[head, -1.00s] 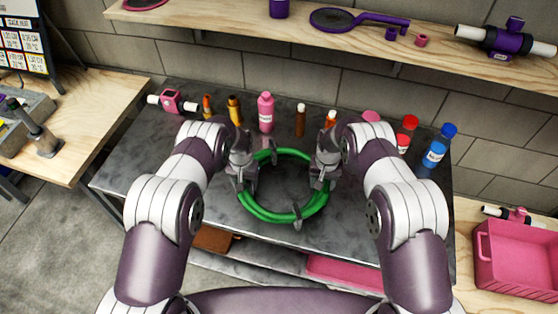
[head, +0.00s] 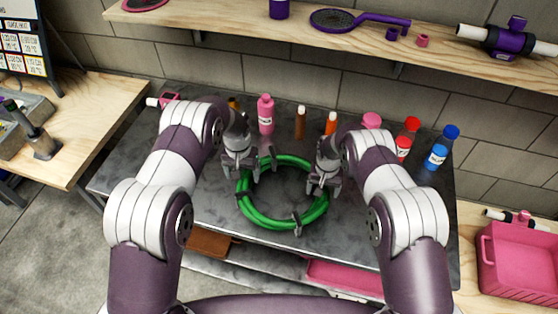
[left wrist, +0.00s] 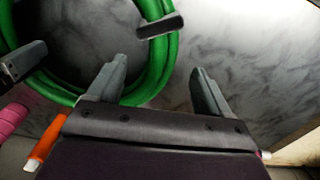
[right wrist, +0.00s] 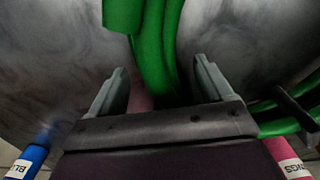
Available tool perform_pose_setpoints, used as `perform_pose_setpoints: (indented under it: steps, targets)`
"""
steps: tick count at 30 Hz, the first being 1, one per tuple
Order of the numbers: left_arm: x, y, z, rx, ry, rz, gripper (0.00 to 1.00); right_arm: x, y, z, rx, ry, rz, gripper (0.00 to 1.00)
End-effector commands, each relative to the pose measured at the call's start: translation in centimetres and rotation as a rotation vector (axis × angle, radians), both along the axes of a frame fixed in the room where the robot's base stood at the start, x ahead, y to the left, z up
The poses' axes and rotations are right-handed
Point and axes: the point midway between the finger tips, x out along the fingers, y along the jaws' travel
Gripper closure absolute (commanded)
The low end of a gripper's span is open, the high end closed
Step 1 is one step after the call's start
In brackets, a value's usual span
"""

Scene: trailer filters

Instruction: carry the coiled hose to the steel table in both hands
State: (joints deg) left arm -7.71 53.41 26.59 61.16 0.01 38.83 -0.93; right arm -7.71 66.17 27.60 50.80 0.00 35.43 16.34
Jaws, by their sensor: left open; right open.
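The green coiled hose (head: 268,221) lies on the dark grey steel table (head: 350,225), with grey clips around its ring. My left gripper (head: 241,174) is open by the upper left of the coil. In the left wrist view the hose (left wrist: 158,68) passes beside the left finger, partly between the open fingers (left wrist: 155,80). My right gripper (head: 325,186) is open at the right side of the coil. In the right wrist view the hose (right wrist: 152,50) runs between and beyond its open fingers (right wrist: 160,80). Contact with the fingers cannot be told.
A pink bottle (head: 265,114), a brown bottle (head: 300,122), a red bottle (head: 407,138) and a blue bottle (head: 440,148) stand along the table's back. A wooden shelf (head: 240,22) hangs above. A pink bin (head: 520,262) is at the right. The table's front strip is clear.

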Motion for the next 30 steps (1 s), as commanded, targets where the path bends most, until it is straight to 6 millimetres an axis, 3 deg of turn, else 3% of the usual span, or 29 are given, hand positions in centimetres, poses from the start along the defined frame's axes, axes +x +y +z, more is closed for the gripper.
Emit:
perform_pose_setpoints:
  steps: [3,8,15,21,30]
  targets:
    - [0.0,0.0,1.9,0.0,-0.001,0.0,0.2,0.0,0.0,0.0,0.0,0.0,0.0,0.2]
    - [0.0,0.0,2.8,0.0,0.0,0.0,0.2,0.1,0.0,1.0,0.0,-0.002,0.0,0.2]
    - [0.0,0.0,2.8,0.0,0.0,0.0,0.2,0.0,0.0,7.2,0.001,-0.003,0.0,0.2]
    - [0.0,0.0,2.8,0.0,0.0,0.0,0.2,0.0,0.0,11.0,0.001,-0.002,0.0,0.2]
    - [0.0,0.0,2.8,0.0,0.0,0.0,0.2,-0.1,0.0,12.1,0.0,0.0,0.0,0.2]
